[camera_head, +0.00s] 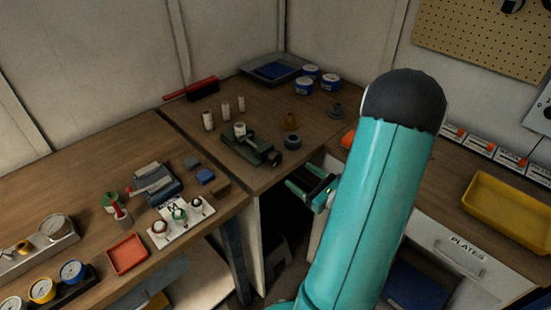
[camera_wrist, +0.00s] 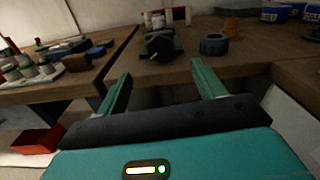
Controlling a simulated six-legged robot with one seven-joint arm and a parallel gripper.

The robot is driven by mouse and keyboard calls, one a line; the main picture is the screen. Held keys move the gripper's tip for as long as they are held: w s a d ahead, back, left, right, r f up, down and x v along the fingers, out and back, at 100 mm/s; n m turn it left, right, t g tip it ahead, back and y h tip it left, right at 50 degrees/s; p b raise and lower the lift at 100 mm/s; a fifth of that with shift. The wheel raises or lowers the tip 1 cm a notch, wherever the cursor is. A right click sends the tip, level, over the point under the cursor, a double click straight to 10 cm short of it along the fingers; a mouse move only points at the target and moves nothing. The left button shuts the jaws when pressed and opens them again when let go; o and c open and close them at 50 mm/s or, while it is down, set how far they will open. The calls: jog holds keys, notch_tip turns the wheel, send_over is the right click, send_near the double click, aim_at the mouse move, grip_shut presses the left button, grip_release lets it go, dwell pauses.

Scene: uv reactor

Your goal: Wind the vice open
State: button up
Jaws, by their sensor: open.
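The dark green vice (camera_head: 247,146) stands near the front edge of the far corner bench. A pale cylinder (camera_head: 239,129) stands at its back end, and I cannot tell whether the jaws grip it. The dark round end of its screw (camera_head: 275,157) faces the bench edge; a handle is hard to make out. My gripper (camera_head: 296,176) is open and empty, in front of that edge and apart from the vice. In the wrist view the vice (camera_wrist: 160,42) shows end-on, ahead between my two green fingers (camera_wrist: 162,78).
A dark blue-grey ring (camera_head: 292,141) and a brown piece (camera_head: 290,121) sit right of the vice. Several pale cylinders (camera_head: 226,109) stand behind it. Blue-and-white tubs (camera_head: 304,86) are at the back. The left bench holds gauges and a red tray (camera_head: 127,254). A yellow tray (camera_head: 505,208) is right.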

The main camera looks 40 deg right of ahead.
aim_at(277, 160)
jog(key=w, duration=1.1)
jog(key=shift+w+a, duration=0.15)
jog(key=shift+a, duration=0.05)
jog(key=c, duration=1)
jog(key=shift+n, duration=0.4)
jog(key=n, duration=0.4)
jog(key=shift+n, duration=1.5)
